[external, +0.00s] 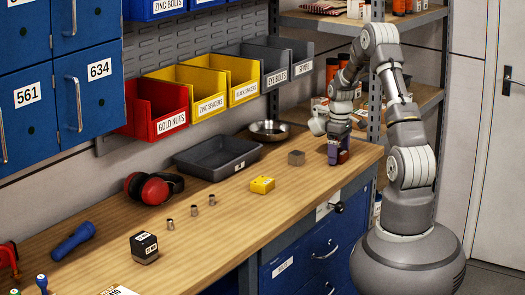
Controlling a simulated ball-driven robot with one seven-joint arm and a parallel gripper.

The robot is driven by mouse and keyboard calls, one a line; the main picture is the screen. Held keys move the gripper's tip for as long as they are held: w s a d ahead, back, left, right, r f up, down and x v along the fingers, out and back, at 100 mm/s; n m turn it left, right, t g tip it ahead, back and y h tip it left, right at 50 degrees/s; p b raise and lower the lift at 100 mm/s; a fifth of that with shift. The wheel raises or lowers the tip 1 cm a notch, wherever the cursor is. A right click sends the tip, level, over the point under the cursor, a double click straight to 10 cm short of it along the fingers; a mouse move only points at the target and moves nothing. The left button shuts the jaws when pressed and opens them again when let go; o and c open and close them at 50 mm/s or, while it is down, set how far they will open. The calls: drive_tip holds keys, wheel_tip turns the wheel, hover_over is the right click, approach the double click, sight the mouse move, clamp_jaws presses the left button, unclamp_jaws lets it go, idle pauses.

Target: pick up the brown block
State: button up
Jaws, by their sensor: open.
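My gripper (338,143) points down over the right end of the wooden workbench (215,225). Its jaws are open. A small dark reddish-brown block (343,156) shows right at the fingertips, next to a purple piece (332,154). I cannot tell whether the fingers touch either one, and the gripper partly hides both. A separate small grey-brown cube (296,157) sits on the bench to the left of the gripper, clear of it.
Bins (210,88) hang behind. The front right bench top is clear.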

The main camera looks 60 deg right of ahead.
clamp_jaws()
drive_tip(key=shift+r, duration=0.1)
